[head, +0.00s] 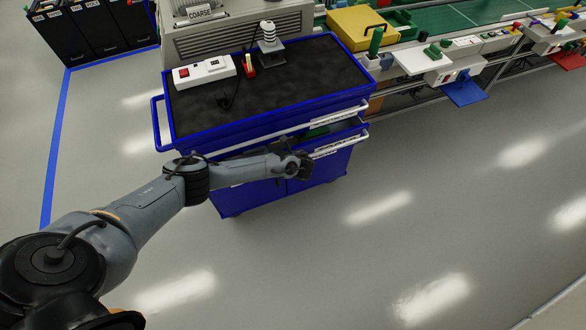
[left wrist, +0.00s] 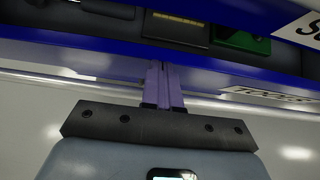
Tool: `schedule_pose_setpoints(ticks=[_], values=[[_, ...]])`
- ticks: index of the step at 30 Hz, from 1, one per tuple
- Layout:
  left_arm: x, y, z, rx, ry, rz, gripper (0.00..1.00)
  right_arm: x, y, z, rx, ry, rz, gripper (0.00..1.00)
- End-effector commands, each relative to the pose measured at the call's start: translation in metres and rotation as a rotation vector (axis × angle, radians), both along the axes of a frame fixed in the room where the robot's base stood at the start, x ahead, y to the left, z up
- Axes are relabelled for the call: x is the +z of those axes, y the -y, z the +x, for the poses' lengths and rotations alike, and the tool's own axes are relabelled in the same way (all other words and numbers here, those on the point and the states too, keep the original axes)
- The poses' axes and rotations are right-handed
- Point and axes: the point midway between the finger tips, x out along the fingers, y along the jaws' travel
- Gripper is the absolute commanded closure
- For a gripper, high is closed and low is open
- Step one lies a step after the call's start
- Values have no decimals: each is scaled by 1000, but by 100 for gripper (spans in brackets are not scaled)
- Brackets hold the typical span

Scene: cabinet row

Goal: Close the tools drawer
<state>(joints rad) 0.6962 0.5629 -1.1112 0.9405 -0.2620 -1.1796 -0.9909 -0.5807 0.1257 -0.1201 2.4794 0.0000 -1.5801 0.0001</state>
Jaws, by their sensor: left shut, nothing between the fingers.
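The blue tool cart's tools drawer (head: 345,137) is pulled part way out, below a drawer front with another label. In the left wrist view its blue front (left wrist: 225,75) carries a rail with a "TOOLS" label (left wrist: 265,95). Dark items and a green item (left wrist: 243,41) lie inside. My left gripper (head: 303,165) is at the drawer's front, left of the label. Its fingers (left wrist: 163,80) are shut and empty, with the tips against or just before the blue front; I cannot tell if they touch. My right gripper is not in view.
The cart's black top (head: 300,85) holds a white box with a red switch (head: 204,72), a red holder and a stacked white part. A conveyor bench (head: 455,60) with blue and red trays stands at the right. The floor in front is clear.

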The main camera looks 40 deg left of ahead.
Motion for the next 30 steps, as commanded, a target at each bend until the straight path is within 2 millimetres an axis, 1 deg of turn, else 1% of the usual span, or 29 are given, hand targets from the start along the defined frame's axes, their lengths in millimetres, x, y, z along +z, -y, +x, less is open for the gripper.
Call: schedule_pose_setpoints(ticks=[3, 6, 21, 26, 30], values=[[-1, -10, 4, 1, -1, 2, 100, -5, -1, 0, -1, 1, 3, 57], [-1, -13, 5, 0, -3, 1, 100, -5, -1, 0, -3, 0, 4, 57], [0, -14, 6, -1, -3, 0, 100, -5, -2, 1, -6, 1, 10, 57], [4, -12, 5, -1, -2, 0, 100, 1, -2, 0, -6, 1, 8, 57], [12, -8, 3, -1, -2, 1, 100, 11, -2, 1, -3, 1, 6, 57]])
